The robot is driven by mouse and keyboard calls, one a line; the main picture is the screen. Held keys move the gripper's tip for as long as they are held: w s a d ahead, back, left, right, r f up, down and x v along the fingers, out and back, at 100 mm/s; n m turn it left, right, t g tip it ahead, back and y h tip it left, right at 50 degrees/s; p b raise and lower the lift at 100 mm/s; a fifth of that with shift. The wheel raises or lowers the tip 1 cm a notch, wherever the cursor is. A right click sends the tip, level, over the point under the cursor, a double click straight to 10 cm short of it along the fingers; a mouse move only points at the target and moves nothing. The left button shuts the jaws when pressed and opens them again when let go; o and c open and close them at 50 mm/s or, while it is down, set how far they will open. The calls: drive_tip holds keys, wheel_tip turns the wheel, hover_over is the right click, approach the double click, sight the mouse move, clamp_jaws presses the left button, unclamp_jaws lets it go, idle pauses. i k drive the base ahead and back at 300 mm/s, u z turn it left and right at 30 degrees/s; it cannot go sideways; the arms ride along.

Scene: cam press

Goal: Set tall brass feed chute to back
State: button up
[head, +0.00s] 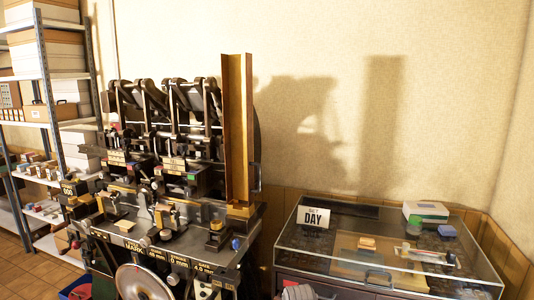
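The tall brass feed chute (237,130) stands upright at the right end of the dark cam press (130,215). It is a long open channel that rises well above the press. Its foot meets a brass block (241,210) on the press bed. Markings that would tell its set position are too small to read. My gripper cannot be made out in the head view.
A glass-topped case (400,285) stands right of the press, with a "SET DAY" sign (314,217) and a white-and-green box (425,212) on or in it. Shelving (50,95) with boxes stands at left. A grey object (300,292) is cut off at the bottom edge.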

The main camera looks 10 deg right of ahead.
sight(236, 70)
drive_tip(key=u, duration=0.15)
drive_tip(key=i, duration=0.95)
drive_tip(key=z, duration=0.1)
